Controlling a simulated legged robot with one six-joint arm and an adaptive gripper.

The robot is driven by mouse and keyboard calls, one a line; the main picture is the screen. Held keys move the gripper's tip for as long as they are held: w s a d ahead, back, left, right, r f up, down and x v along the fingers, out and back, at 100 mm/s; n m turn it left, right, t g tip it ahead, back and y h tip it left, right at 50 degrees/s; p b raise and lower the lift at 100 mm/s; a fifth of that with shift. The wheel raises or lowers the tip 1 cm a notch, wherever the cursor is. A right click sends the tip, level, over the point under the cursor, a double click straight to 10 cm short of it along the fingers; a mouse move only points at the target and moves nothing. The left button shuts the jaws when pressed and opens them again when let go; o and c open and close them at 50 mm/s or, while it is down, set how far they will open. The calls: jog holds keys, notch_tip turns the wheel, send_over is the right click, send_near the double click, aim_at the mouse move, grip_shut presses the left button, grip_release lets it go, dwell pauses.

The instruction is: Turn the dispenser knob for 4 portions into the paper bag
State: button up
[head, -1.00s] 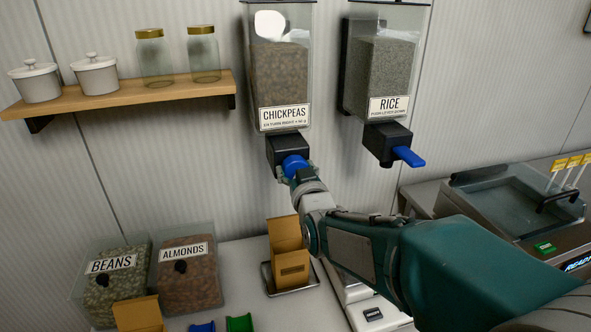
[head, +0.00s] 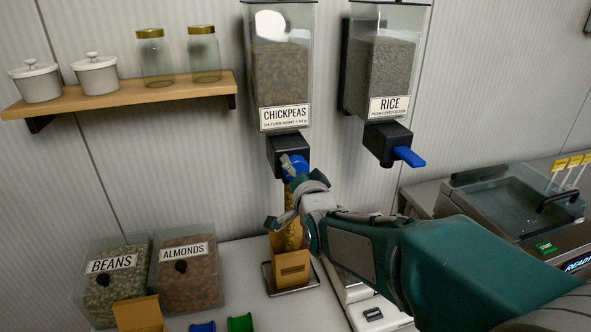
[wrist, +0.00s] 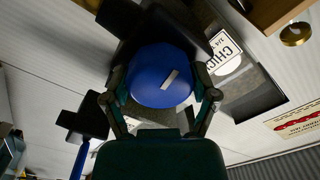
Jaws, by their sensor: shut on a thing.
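The chickpeas dispenser (head: 282,75) hangs on the wall, part full, above a black outlet block with a round blue knob (head: 298,168). My gripper (head: 284,190) is shut on this knob. In the wrist view the knob (wrist: 155,68) sits between the two fingers and bears a slanted white mark. The open brown paper bag (head: 293,268) stands upright below the outlet on a small metal tray (head: 268,289). Yellowish-tan chickpeas show in a falling column between outlet and bag, partly hidden by my gripper. How full the bag is cannot be told.
The rice dispenser (head: 382,80) with a blue lever (head: 409,156) hangs close on the right. Bins of beans (head: 112,285) and almonds (head: 190,278) stand at lower left. A wooden shelf (head: 120,97) holds pots and jars. A machine (head: 515,205) stands at right.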

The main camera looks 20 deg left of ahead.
jog(key=shift+f+m, duration=0.15)
jog(key=shift+m, duration=0.85)
jog(key=o, duration=1)
jog(key=shift+w, duration=0.1)
jog(key=shift+s+d, duration=0.15)
jog(key=shift+s, duration=0.05)
jog(key=v, duration=1.1)
jog(key=shift+s, duration=0.3)
